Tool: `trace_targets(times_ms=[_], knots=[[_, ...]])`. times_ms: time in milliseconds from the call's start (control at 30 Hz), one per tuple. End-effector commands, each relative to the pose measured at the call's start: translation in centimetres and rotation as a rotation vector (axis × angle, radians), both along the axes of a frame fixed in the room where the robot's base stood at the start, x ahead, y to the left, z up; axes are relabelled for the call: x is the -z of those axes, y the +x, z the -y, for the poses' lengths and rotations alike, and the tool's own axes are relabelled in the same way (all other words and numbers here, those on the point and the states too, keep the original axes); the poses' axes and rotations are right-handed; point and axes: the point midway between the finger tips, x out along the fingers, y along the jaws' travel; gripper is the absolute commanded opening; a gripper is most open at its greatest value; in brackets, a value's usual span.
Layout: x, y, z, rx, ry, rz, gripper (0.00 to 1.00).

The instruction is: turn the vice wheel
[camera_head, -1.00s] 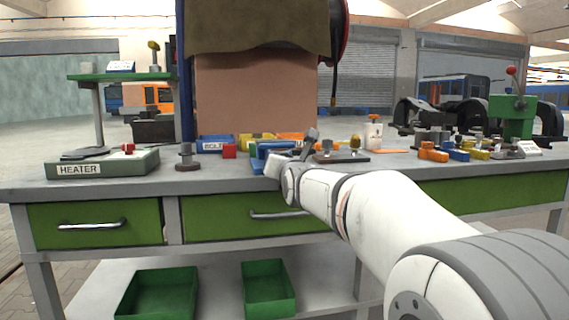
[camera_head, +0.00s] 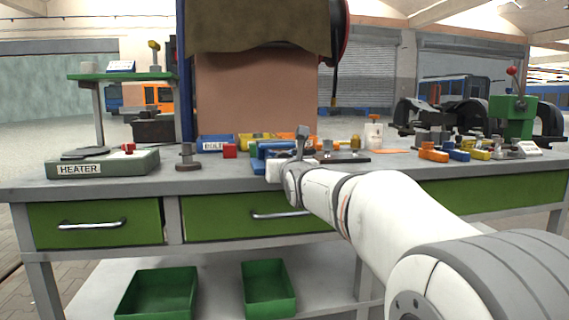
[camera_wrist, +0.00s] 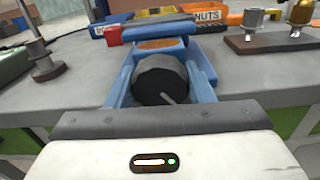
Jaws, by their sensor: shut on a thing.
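The blue vice (camera_head: 262,150) stands near the front edge of the green bench, partly hidden by my gripper. In the wrist view the vice (camera_wrist: 160,43) lies straight ahead, with its dark round wheel (camera_wrist: 158,78) facing me and a thin light handle on the wheel's lower part. My gripper (camera_wrist: 161,84) has one blue finger at each side of the wheel and is shut on it. In the head view my gripper (camera_head: 276,170) is at the front of the vice, and its fingers and the wheel are hidden there.
A heater box (camera_head: 104,163) and a grey post on a base (camera_head: 187,157) stand left of the vice. A red block (camera_head: 229,151) is close beside it. Labelled bins (camera_head: 215,143) stand behind. A dark plate with metal fittings (camera_head: 345,157) lies to the right.

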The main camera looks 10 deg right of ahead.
Motion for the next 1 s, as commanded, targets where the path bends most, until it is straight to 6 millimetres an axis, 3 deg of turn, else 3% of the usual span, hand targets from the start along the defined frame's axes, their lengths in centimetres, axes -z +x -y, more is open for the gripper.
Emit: trace_targets(times_ms=[33,67,300,633,1000], knots=[[0.0,0.0,0.2,0.004,0.001,0.0,0.25],[0.0,0.0,0.2,0.004,0.001,0.0,0.51],[0.0,0.0,0.1,0.002,0.001,0.0,0.7],[-0.1,-0.6,0.1,0.001,0.001,0.001,0.7],[-0.3,-6.1,0.2,0.002,0.001,0.002,0.7]])
